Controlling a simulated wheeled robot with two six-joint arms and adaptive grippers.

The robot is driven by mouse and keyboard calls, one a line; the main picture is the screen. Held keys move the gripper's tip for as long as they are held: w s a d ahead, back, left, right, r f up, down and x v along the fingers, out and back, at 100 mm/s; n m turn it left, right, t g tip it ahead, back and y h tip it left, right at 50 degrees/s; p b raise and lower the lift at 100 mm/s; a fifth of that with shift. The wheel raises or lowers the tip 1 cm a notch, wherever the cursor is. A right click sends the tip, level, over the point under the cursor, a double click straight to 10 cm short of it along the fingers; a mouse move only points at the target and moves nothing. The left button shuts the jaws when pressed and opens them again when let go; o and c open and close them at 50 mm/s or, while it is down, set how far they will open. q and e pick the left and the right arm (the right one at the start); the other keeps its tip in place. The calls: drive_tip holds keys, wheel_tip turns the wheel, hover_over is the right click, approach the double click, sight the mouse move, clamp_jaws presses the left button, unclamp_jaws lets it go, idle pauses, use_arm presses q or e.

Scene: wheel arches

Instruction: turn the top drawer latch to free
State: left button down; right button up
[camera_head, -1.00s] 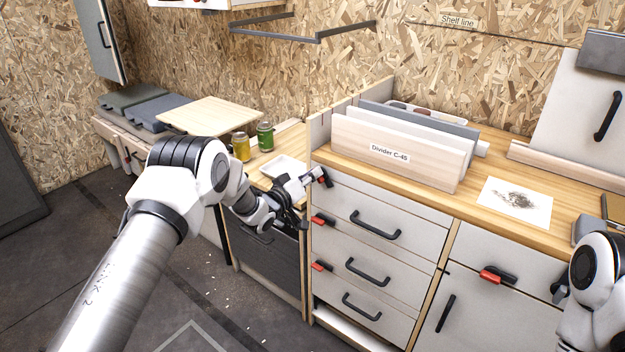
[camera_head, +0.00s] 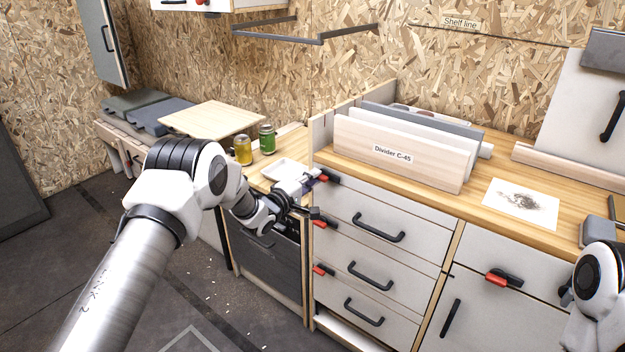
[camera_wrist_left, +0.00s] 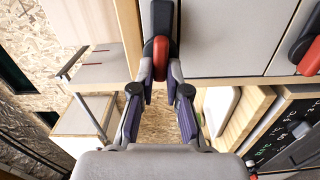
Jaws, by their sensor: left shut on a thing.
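The top drawer latch (camera_head: 330,178) is a black lever with a red end. It sits at the upper left corner of the top drawer (camera_head: 385,208) and lies roughly sideways, red end to the left. In the left wrist view the latch's red end (camera_wrist_left: 160,62) lies between the fingertips. My left gripper (camera_head: 312,186) is shut on this red end; its fingers (camera_wrist_left: 161,85) flank it on both sides and partly hide it in the head view. My right gripper is out of view; only part of my right arm shows at the right edge.
Red-and-black latches sit on the second drawer (camera_head: 325,222), the third drawer (camera_head: 323,269) and the right cabinet (camera_head: 503,278). A white tray (camera_head: 285,170) and two jars (camera_head: 266,139) stand on the lower counter.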

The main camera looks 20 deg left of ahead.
use_arm(q)
drive_tip(key=shift+f+n, duration=0.1)
drive_tip(key=shift+n, duration=0.5)
drive_tip(key=c, duration=1.2)
unclamp_jaws()
drive_tip(key=shift+o, duration=0.2)
drive_tip(key=shift+s+a, duration=0.1)
drive_tip(key=v, duration=1.1)
drive_tip(key=shift+s, duration=0.4)
drive_tip(key=shift+a, duration=0.1)
